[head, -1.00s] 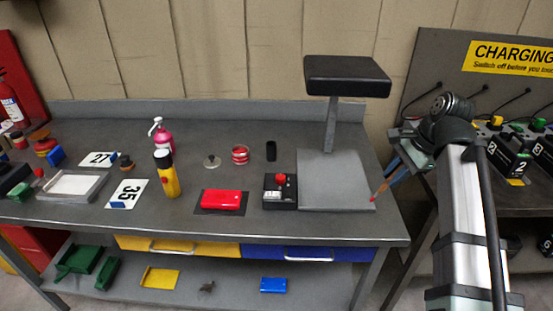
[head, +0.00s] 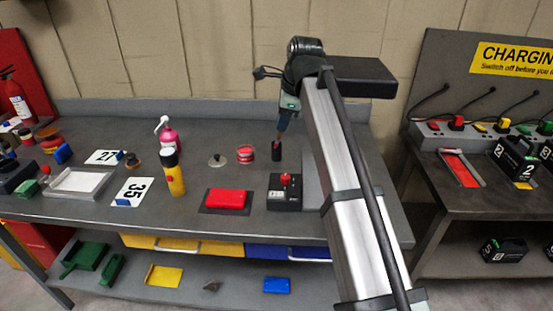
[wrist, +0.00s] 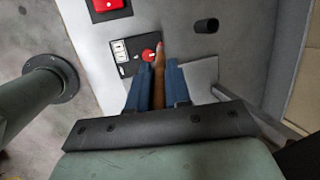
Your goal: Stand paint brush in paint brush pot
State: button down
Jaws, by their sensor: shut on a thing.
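My gripper (head: 284,122) is shut on the paint brush (head: 280,137), and its two blue fingers (wrist: 159,72) show in the wrist view. The brush has a brown stem (wrist: 158,85) and points downward, slightly tilted, in the head view. The black cylindrical paint brush pot (head: 276,153) stands upright on the bench, and its dark mouth shows in the wrist view (wrist: 206,26). In the head view the brush's lower end lines up with the pot's top. In the wrist view the brush end is apart from the pot, to its left. The exact height gap cannot be told.
A black box with a red button (head: 285,191) stands in front of the pot. A red case (head: 228,199) lies nearby.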

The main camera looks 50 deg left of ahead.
jog(key=w+a+m+t, duration=0.2)
jog(key=w+a+m, duration=0.3)
jog(key=w+a, duration=0.55)
notch_tip(320, 180, down, 9)
jog(key=s+a, duration=0.1)
jog(key=shift+a+f, duration=0.15)
jog(key=shift+a, duration=0.25)
jog(key=shift+s+f, duration=0.1)
jog(key=shift+f, duration=0.5)
jog(key=c, duration=1.1)
grip_release()
jog(key=shift+o, duration=0.2)
